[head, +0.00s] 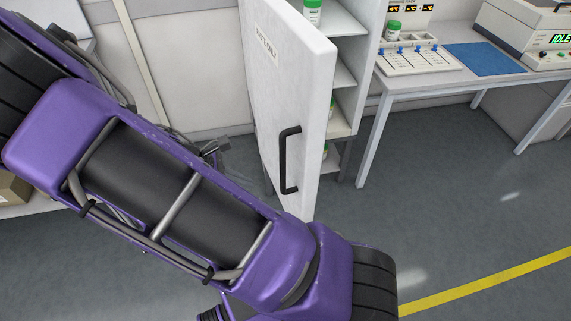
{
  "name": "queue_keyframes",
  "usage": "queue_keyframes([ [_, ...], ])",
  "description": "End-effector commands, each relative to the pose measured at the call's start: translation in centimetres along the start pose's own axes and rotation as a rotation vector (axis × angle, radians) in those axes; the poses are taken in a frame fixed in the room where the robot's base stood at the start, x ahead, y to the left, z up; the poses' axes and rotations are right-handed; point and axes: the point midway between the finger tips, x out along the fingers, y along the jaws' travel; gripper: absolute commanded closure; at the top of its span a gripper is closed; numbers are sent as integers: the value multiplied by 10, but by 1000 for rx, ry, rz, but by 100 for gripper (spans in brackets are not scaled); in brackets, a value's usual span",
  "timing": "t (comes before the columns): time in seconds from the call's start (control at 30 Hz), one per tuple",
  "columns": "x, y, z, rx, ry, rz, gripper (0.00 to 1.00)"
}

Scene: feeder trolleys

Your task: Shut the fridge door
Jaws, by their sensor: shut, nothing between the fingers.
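The fridge door (285,90) is white, with a label high on its outer face and a black bar handle (289,160) near its free edge. It stands open, swung out towards me. The fridge (343,60) shows to the right of the door, with its shelves in view and several green-lidded white jars on them. My gripper (216,149) is a small dark shape left of the door, on its outer-face side, mostly hidden behind my purple arm. It is shut and empty. I see no clear contact with the door.
A bench (430,75) to the right of the fridge carries a jar, a rack with blue taps, a blue mat (485,58) and a machine (525,38) reading "IDLE". A cardboard box (14,188) sits at the left edge. The grey floor with a yellow line (480,283) is clear at right.

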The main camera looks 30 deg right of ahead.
Motion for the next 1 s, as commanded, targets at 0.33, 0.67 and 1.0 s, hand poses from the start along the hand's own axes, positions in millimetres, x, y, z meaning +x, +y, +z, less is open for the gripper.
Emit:
queue_keyframes([
  [0.33, 36, -20, 5, -197, -95, -16, 100],
  [0.67, 104, -20, 12, -191, -95, -17, 100],
  [1.0, 140, -15, 38, -188, -90, -14, 100],
])
